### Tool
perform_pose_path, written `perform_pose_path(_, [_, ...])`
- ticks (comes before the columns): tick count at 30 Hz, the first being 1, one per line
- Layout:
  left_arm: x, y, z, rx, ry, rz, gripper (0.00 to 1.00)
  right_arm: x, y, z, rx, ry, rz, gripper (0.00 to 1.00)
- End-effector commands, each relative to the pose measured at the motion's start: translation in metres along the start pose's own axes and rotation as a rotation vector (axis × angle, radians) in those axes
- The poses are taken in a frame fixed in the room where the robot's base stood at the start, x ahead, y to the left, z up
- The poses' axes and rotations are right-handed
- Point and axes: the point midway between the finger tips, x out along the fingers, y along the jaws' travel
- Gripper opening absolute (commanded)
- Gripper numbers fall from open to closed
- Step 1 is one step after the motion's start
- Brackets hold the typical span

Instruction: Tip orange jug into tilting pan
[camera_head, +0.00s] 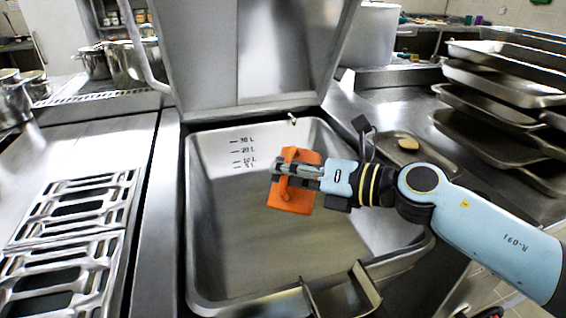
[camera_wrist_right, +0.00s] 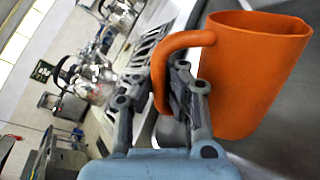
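The orange jug (camera_head: 290,198) is held over the tilting pan (camera_head: 196,200) in the head view. My right gripper (camera_head: 285,172) is shut on the jug's handle. In the right wrist view the jug (camera_wrist_right: 255,75) shows large, with its handle between the fingers of my right gripper (camera_wrist_right: 180,85); its open rim lies toward the top of that picture. The pan is an open steel basin with volume marks on its back wall, and its visible floor looks bare. Whether the jug holds anything cannot be seen. My left gripper is not in view.
The pan's raised lid (camera_head: 270,50) stands behind it. A pouring lip (camera_head: 340,290) is at its front. Stacked trays (camera_head: 505,90) stand at the right, and a large pot (camera_head: 370,35) behind. Slotted racks (camera_head: 70,230) cover the left counter. Pots (camera_head: 130,62) stand back left.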

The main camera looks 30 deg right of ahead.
Motion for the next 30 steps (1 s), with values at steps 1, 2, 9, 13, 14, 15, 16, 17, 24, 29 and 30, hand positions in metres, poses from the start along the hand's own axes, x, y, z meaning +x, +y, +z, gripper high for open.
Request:
perform_pose_path(1, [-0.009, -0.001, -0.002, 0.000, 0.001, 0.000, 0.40, -0.001, 0.004, 0.007, 0.025, 0.005, 0.000, 0.00])
perform_pose_path(2, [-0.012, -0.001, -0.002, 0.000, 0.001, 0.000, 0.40, 0.000, 0.003, 0.010, 0.051, 0.011, 0.000, 0.00])
perform_pose_path(9, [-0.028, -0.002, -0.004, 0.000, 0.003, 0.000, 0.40, 0.004, -0.012, 0.029, 0.311, 0.075, -0.002, 0.00])
perform_pose_path(13, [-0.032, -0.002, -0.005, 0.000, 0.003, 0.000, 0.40, 0.006, -0.022, 0.035, 0.426, 0.105, -0.004, 0.00])
perform_pose_path(14, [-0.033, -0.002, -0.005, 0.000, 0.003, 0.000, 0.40, 0.007, -0.025, 0.037, 0.451, 0.109, -0.004, 0.00])
perform_pose_path(15, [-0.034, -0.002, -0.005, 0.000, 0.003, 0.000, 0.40, 0.008, -0.028, 0.039, 0.479, 0.117, -0.004, 0.00])
perform_pose_path(16, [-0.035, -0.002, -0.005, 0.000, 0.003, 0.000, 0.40, 0.009, -0.031, 0.040, 0.502, 0.122, -0.004, 0.00])
perform_pose_path(17, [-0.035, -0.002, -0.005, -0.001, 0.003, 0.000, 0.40, 0.009, -0.034, 0.041, 0.525, 0.128, -0.004, 0.00])
perform_pose_path(24, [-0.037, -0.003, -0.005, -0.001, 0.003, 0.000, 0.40, 0.014, -0.054, 0.053, 0.704, 0.172, -0.005, 0.00])
perform_pose_path(29, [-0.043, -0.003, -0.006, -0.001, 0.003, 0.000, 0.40, 0.016, -0.061, 0.067, 0.807, 0.198, -0.006, 0.00])
perform_pose_path(30, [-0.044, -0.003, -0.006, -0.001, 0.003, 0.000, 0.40, 0.017, -0.063, 0.070, 0.832, 0.204, -0.007, 0.00])
